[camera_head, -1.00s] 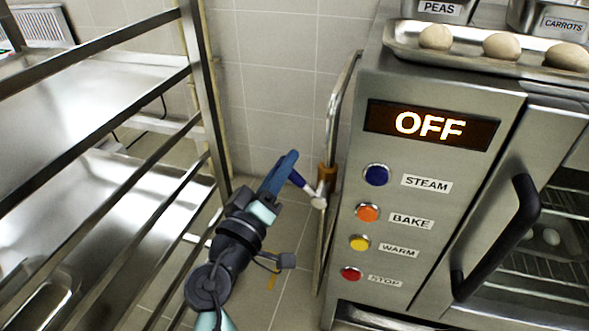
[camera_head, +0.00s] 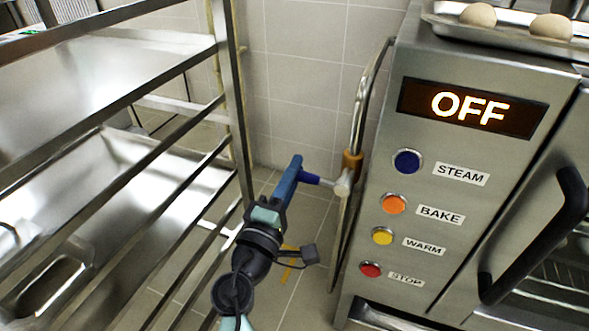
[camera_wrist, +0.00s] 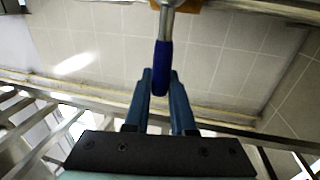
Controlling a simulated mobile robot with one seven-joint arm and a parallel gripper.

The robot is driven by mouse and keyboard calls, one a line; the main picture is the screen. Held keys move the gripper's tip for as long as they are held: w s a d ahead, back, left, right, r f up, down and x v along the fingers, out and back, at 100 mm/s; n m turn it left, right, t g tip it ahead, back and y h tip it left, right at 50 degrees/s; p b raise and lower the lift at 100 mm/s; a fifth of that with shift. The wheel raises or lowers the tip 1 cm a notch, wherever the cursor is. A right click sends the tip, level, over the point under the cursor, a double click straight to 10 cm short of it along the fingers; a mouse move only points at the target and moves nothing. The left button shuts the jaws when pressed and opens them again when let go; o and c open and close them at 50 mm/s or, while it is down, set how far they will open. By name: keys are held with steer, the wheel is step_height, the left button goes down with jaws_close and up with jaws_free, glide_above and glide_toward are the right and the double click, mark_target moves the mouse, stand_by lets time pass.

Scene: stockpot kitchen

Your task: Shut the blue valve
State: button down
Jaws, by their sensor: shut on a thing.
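The blue valve has a blue-gripped lever (camera_head: 312,179) on a silver body (camera_head: 343,184), fixed to the upright metal pipe beside the oven. The lever points left from the pipe, tilted slightly up toward its free end. My gripper (camera_head: 295,170), with blue fingers, is shut on the lever's free end. In the wrist view the blue lever (camera_wrist: 162,64) comes down from the top and its end lies between the fingertips (camera_wrist: 160,82). The fingers partly hide the lever's end in the head view.
The oven (camera_head: 385,160) stands close on the right, with an OFF display (camera_head: 470,107), several coloured buttons and a black door handle (camera_head: 540,240). A metal rack (camera_head: 225,90) stands on the left. My arm reaches through the gap between them, before a tiled wall (camera_head: 305,90).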

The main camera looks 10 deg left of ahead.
steer(key=shift+f, duration=0.3)
steer(key=c, duration=1)
jaws_free()
steer(key=shift+c, duration=0.2)
steer(key=shift+r, duration=0.1)
steer(key=shift+s, duration=0.1)
steer(key=shift+s, duration=0.2)
steer(key=p+v, duration=0.1)
steer(key=v, duration=1.1)
steer(key=shift+s, duration=0.2)
steer(key=shift+a, duration=0.1)
